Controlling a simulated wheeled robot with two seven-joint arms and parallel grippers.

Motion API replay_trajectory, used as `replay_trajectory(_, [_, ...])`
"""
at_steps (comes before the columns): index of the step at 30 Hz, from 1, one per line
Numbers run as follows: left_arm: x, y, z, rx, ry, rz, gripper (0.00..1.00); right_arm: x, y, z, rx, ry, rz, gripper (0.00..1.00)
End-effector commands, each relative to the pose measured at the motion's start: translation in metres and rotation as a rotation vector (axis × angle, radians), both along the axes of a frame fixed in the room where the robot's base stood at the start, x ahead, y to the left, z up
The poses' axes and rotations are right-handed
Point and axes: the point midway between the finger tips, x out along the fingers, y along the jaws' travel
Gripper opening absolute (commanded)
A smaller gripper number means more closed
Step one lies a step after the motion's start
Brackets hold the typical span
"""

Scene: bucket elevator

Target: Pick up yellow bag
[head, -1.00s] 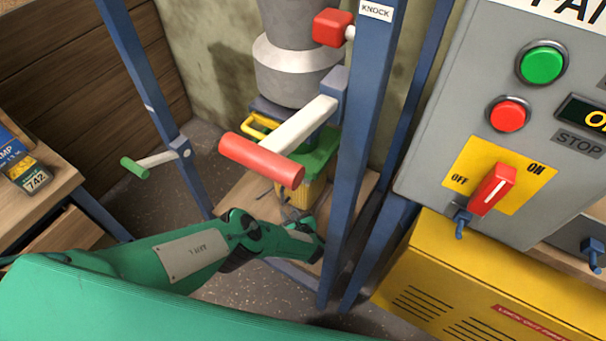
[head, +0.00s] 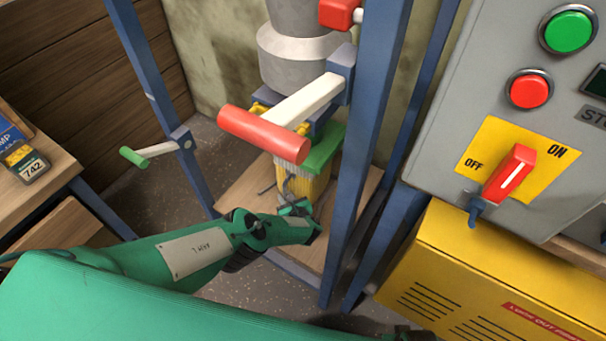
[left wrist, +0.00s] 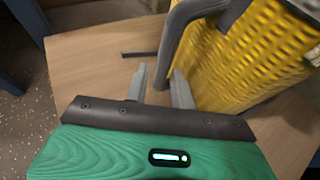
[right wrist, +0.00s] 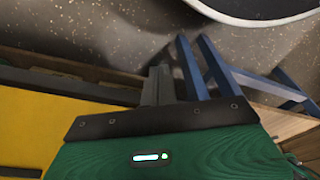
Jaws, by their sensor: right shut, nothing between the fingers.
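The yellow bag (head: 318,188) stands upright on a wooden board below the grey spout, with a green piece (head: 325,150) at its top. Its ribbed yellow side (left wrist: 245,60) and a grey strap-like handle (left wrist: 200,12) fill the upper right of the left wrist view. My left gripper (head: 298,207) is low in front of the bag. My right gripper (right wrist: 160,75) is shut and empty, away from the bag.
A red-gripped lever (head: 262,135) juts out above the bag, and blue frame posts (head: 370,150) stand on both sides. A grey control panel (head: 470,90) and a yellow cabinet (head: 450,280) are at right. A wooden bench (head: 45,180) is at left.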

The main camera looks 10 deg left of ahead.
Motion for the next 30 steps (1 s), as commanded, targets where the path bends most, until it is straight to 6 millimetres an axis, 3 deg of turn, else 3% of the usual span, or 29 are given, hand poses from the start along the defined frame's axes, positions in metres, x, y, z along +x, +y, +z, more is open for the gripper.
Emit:
replay_trajectory(7, [0.009, 0.007, -0.005, 0.0, -0.001, 0.0, 0.25, 0.005, 0.003, 0.027, 0.005, -0.004, -0.003, 0.0])
replay_trajectory(17, [0.011, 0.008, -0.005, 0.0, 0.0, 0.0, 0.25, 0.005, 0.003, 0.032, 0.006, -0.003, -0.004, 0.0])
replay_trajectory(21, [0.011, 0.008, -0.005, 0.0, 0.0, 0.0, 0.0, 0.005, 0.003, 0.031, 0.005, -0.002, -0.004, 0.0])
replay_trajectory(30, [0.01, 0.008, -0.005, 0.0, 0.0, 0.0, 0.0, 0.006, 0.003, 0.031, 0.005, -0.003, -0.004, 0.0])
